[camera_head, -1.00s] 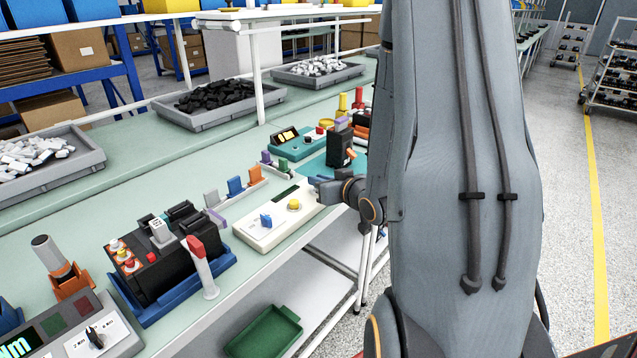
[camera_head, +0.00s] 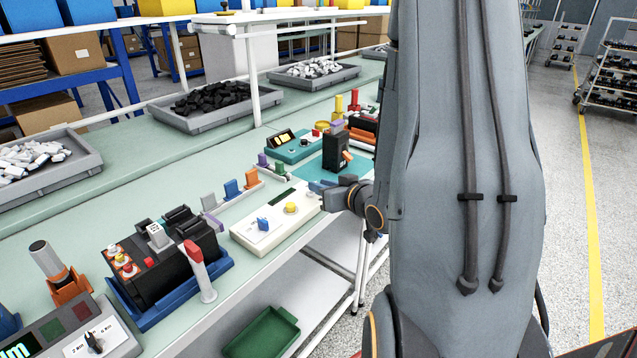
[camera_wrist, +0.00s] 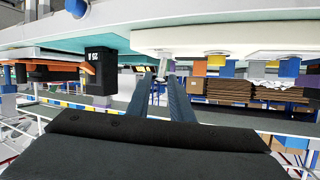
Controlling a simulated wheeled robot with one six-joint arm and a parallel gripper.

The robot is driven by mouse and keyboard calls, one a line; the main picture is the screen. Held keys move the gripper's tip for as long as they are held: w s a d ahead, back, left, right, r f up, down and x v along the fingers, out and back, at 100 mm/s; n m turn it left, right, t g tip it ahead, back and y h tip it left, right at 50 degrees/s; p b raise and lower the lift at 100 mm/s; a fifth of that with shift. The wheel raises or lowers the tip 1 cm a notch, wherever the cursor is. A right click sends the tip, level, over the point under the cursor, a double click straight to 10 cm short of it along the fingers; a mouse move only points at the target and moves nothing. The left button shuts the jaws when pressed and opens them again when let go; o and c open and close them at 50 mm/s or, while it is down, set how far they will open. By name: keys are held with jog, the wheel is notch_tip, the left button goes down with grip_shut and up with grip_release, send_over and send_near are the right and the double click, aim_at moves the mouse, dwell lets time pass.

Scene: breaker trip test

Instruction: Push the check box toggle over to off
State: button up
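A cream box (camera_head: 273,236), which I take for the check box, lies near the bench's front edge. It has a blue knob (camera_head: 263,224), a yellow button (camera_head: 291,208) and a dark display strip. In the wrist view its pale underside or edge (camera_wrist: 205,40) is at the top, with a small grey lever-like piece (camera_wrist: 164,66) that may be the toggle. My gripper (camera_head: 324,188) is at the box's far right end. In the wrist view its two fingers (camera_wrist: 161,80) stand apart with a gap between them, nothing held. Contact with the lever is unclear.
The black breaker (camera_head: 337,150) with an orange lever stands on a teal mat (camera_head: 318,170) just behind my gripper; it also shows in the wrist view (camera_wrist: 99,72). A row of coloured clips (camera_head: 232,189) lies behind the box. A black multi-switch unit (camera_head: 163,258) is left.

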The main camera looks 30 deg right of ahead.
jog(key=shift+p+v, duration=2.25)
jog(key=shift+p, duration=0.8)
jog(key=a+g, duration=0.1)
jog(key=w+a+f+n+g, duration=0.1)
jog(key=a+g, duration=0.1)
jog(key=shift+w+f+b, duration=0.15)
jog(key=shift+b, duration=0.15)
jog(key=a+g, duration=0.1)
jog(key=s+a+g, duration=0.1)
jog(key=shift+a+g+h, duration=0.25)
jog(key=shift+g+h, duration=0.05)
jog(key=shift+h, duration=0.1)
jog(key=s+a+r+g, duration=0.2)
jog(key=s+a+g, duration=0.1)
jog(key=s+a, duration=0.3)
jog(key=s+a+r+g+b, duration=0.1)
jog(key=s+a+r+g, duration=0.2)
jog(key=s+a, duration=0.3)
jog(key=shift+a+g+y, duration=0.4)
jog(key=shift+a+g, duration=0.1)
jog(key=shift+a, duration=0.1)
